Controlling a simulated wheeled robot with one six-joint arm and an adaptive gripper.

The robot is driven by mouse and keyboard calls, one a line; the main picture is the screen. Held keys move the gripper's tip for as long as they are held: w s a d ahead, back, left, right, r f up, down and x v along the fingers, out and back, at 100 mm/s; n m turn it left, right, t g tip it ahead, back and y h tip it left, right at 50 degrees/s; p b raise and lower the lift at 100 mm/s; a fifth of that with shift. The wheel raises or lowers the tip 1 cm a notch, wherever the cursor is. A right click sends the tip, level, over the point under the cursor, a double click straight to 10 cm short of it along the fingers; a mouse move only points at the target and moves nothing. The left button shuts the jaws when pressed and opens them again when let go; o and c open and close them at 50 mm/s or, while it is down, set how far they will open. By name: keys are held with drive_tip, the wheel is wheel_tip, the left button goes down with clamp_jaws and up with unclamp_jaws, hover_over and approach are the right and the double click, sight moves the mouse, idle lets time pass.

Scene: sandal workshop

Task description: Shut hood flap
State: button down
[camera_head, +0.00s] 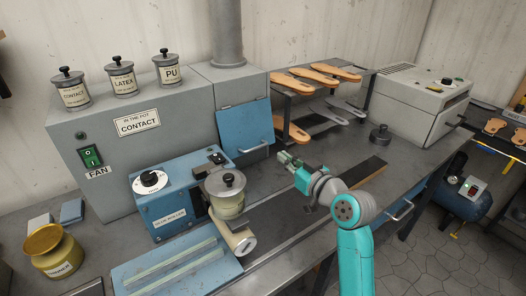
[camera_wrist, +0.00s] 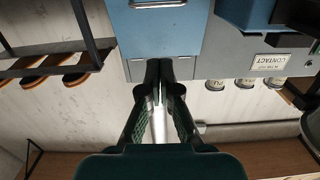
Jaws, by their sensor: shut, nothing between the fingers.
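The hood flap (camera_head: 243,127) is a blue panel on the front of the grey hood box (camera_head: 222,85), below the duct. It hangs down with a pale bar handle (camera_head: 257,147) near its lower edge. I cannot tell whether it lies flush with the box. The wrist view is upside down and shows the flap (camera_wrist: 165,35), its handle (camera_wrist: 158,4) at the top edge and small hinges lower down. My gripper (camera_head: 285,159) is shut and empty, to the right of and below the handle in the head view. Its fingertips (camera_wrist: 159,66) overlap the flap's hinge side in the wrist view; contact is unclear.
A blue glue roller machine (camera_head: 170,212) with a lidded pot (camera_head: 226,190) stands left of my gripper. A rack (camera_head: 290,82) with wooden soles stands behind it to the right. A grey machine (camera_head: 415,100) stands farther right. Lidded cans (camera_head: 121,78) stand on the hood.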

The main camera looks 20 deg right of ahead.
drive_tip(key=f+x, duration=0.2)
drive_tip(key=x, duration=0.9)
drive_tip(key=shift+w+f, duration=0.15)
drive_tip(key=shift+f, duration=0.2)
drive_tip(key=shift+f, duration=0.1)
